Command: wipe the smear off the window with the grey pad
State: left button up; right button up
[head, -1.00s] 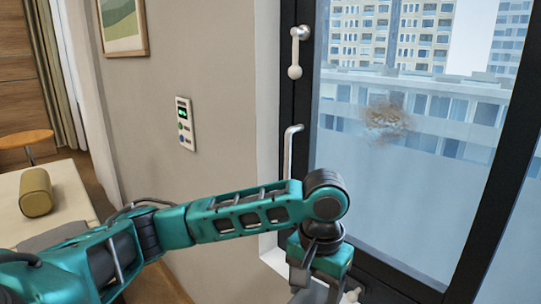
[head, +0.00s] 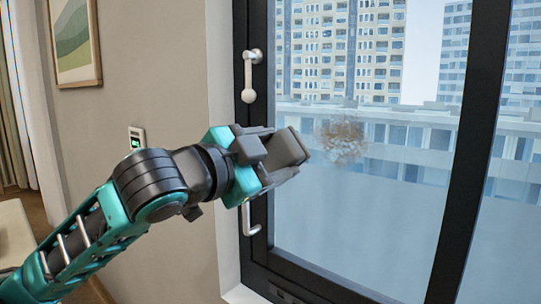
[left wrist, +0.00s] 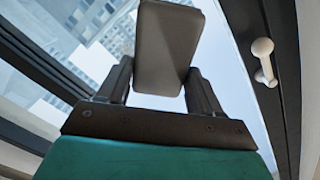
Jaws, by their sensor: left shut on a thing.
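The brown smear (head: 343,140) is a blurry patch on the window pane (head: 350,215), in the upper middle of the glass in the head view. My left gripper (head: 268,160) is shut on the grey pad (head: 287,147), a block with rounded edges. The pad is left of the smear in the head view, and a gap shows between them there. In the left wrist view the pad (left wrist: 168,48) sticks out between the two fingers (left wrist: 160,88), with the glass behind it. I cannot tell whether the pad touches the glass. My right gripper is not in view.
A white window handle (head: 249,78) is on the dark frame (head: 258,30), above and left of the gripper. A lower white handle (head: 250,217) is below it. A wall panel (head: 136,138) and a framed picture (head: 76,38) are at left.

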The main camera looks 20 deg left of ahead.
pick_arm(q)
jog(key=shift+s+r, duration=0.1)
jog(key=shift+r, duration=0.55)
jog(key=shift+x, duration=2.9)
jog(key=shift+p+x, duration=0.4)
jog(key=shift+x, duration=0.6)
jog(key=shift+s, duration=0.1)
jog(key=shift+s+d+r+p, duration=0.1)
jog(key=shift+s+d+p, duration=0.45)
jog(key=shift+d, duration=0.8)
jog(key=shift+s+d+p, duration=0.45)
jog(key=shift+d+p, duration=0.05)
jog(key=shift+d, duration=0.9)
jog(key=shift+s+d+p, duration=0.45)
jog(key=shift+d+p, duration=0.1)
jog(key=shift+d, duration=0.8)
jog(key=shift+s+d, duration=0.3)
jog(key=shift+d, duration=0.5)
jog(key=shift+s+d, duration=0.3)
jog(key=shift+d, duration=0.5)
jog(key=shift+s+d, duration=0.25)
jog(key=shift+d, duration=0.5)
jog(key=shift+w+a, duration=0.1)
